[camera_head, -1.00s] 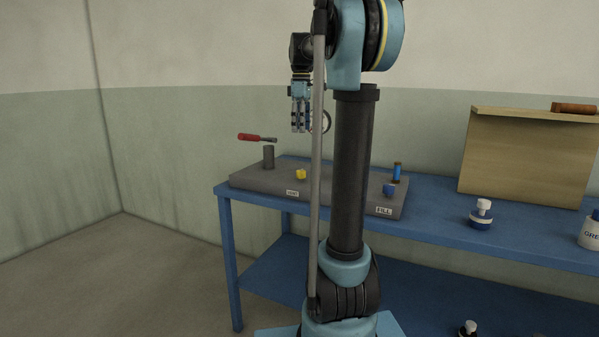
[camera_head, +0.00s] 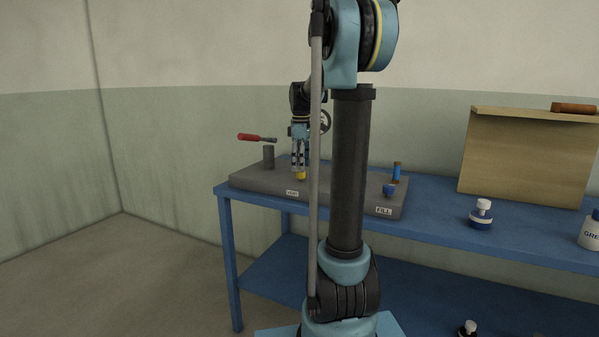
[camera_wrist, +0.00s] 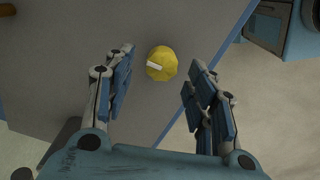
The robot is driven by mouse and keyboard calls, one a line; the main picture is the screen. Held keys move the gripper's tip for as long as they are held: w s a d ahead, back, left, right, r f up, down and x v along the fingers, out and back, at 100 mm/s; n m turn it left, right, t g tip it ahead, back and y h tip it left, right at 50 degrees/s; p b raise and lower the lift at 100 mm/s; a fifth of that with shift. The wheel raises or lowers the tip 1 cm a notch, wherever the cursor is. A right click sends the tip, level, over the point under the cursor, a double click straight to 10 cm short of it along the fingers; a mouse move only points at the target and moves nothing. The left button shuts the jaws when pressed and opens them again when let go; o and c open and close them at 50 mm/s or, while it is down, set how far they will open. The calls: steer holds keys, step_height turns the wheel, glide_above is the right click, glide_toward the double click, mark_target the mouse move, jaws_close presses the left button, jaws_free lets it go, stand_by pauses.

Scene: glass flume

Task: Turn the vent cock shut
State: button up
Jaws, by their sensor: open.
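The vent cock is a small yellow knob (camera_head: 300,175) on the grey base block (camera_head: 249,182), behind a small white label (camera_head: 292,193). In the wrist view the yellow knob (camera_wrist: 161,64) shows a white mark running from its middle to the left. My gripper (camera_head: 299,166) points down just above the knob. In the wrist view my gripper (camera_wrist: 158,75) is open, with one finger to the left and one to the right of the knob, apart from it. In the head view the fingertips partly hide the top of the knob.
A red-handled lever (camera_head: 257,138) stands on a grey post (camera_head: 268,157) left of my gripper. A blue knob (camera_head: 389,190) by the FILL label (camera_head: 384,210) and a blue-and-brown cylinder (camera_head: 396,173) stand at the right. A handwheel (camera_head: 323,122) shows behind my arm.

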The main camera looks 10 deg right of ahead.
mark_target(301, 174)
steer(key=shift+f, duration=1.4)
steer(key=shift+a, duration=0.1)
steer(key=c, duration=1.1)
